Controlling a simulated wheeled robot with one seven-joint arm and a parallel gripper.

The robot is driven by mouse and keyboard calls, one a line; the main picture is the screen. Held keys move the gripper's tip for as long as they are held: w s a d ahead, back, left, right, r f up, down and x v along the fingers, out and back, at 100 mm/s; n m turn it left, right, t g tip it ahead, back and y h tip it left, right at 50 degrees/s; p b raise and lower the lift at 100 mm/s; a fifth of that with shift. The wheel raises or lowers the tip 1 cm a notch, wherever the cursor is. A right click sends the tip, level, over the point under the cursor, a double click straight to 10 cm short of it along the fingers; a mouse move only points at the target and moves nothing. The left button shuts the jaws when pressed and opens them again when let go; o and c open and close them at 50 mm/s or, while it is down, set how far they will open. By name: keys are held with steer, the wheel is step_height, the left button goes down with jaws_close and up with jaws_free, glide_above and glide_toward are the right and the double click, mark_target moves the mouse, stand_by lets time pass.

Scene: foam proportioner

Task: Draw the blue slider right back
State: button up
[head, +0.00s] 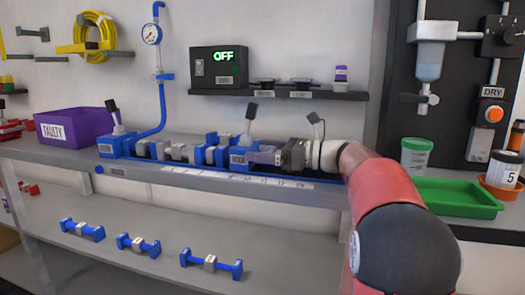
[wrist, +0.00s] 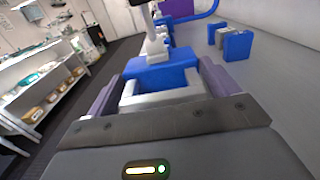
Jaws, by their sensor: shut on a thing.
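The blue slider (head: 238,158) is a blue block on the bench rail, with an upright black-topped lever rising from it. In the wrist view the blue slider (wrist: 160,70) sits between my purple fingers, with a pale grey part in front of it and a light post above it. My gripper (head: 256,157) reaches in from the right along the rail and is shut on the slider; it also shows in the wrist view (wrist: 160,82). My fingers hide part of the slider's sides.
Blue and grey blocks (head: 180,151) sit on the rail left of the slider. A blue lever unit (head: 117,146) and a purple FAULTY bin (head: 72,128) stand farther left. A green tray (head: 455,199) lies at right.

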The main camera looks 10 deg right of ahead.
mark_target(274, 151)
steer(key=p+v, duration=0.1)
steer(key=v, duration=0.3)
steer(key=shift+s+d, duration=0.1)
steer(key=o, duration=1.2)
steer(key=shift+c, duration=0.2)
step_height(274, 151, up, 20)
steer(key=p, duration=0.4)
